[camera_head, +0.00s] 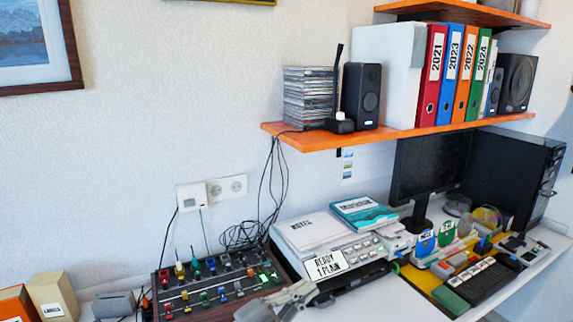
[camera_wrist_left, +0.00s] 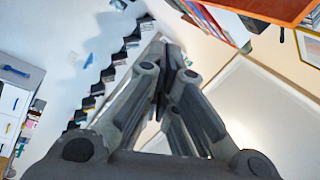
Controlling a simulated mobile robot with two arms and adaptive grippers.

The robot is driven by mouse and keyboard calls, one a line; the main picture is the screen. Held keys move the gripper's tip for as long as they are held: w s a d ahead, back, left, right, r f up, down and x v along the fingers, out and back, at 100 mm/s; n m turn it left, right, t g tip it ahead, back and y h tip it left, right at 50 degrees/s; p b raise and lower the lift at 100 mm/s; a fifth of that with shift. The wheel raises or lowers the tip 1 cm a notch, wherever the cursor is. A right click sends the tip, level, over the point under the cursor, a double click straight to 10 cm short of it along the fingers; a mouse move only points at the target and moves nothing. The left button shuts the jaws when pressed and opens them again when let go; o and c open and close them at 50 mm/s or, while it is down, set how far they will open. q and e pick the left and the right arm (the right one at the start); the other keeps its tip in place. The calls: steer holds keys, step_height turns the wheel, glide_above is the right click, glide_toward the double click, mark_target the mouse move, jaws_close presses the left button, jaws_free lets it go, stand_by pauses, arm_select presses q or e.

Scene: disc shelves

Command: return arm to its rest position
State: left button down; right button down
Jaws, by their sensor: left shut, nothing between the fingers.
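My left gripper (camera_head: 290,298) is low in the middle of the head view, in front of the printer. It is grey, and only its front part shows above the bottom edge. In the left wrist view its fingers (camera_wrist_left: 166,62) come together at the tips, with nothing held between them. My right gripper is not in view.
A printer (camera_head: 325,250) stands on the desk behind the gripper, with a control board with colored knobs (camera_head: 215,285) to the left. An orange shelf (camera_head: 300,140) with discs and binders hangs above. A monitor (camera_head: 430,168) and keyboard (camera_head: 487,280) are at the right.

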arm_select(q)
steer(key=s+a+f+n+t+y, duration=0.2)
steer(key=a+f+n+y, duration=0.3)
steer(key=a+n+y, duration=0.25)
steer(key=s+a+f+n+t+y, duration=0.1)
steer(key=s+a+f+n+y, duration=0.1)
steer(key=a+f+n+y, duration=0.45)
steer(key=s+a+f+n+g+y, duration=0.1)
steer(key=s+a+f+n+g, duration=0.1)
steer(key=s, duration=0.3)
steer(key=s+a+f+n+g+y, duration=0.1)
steer(key=s+a+f+n+g, duration=0.1)
steer(key=s+a+f, duration=0.1)
steer(key=s+a+f+n+g, duration=0.2)
steer(key=s+a+f, duration=0.1)
steer(key=s, duration=0.3)
steer(key=shift+s+a+f+g+y, duration=0.2)
steer(key=shift+s+a+g+y, duration=0.1)
steer(key=shift+s+g+y, duration=0.1)
steer(key=s+a+f+g, duration=0.15)
steer(key=s+g, duration=0.25)
steer(key=s, duration=0.7)
step_height(320, 180, down, 27)
steer(key=s+g, duration=0.2)
steer(key=s, duration=0.1)
steer(key=s+a+f+g, duration=0.1)
steer(key=s+a+f, duration=0.1)
steer(key=s+f, duration=1.4)
steer(key=shift+s+a+f, duration=0.2)
steer(key=shift+s+a, duration=0.1)
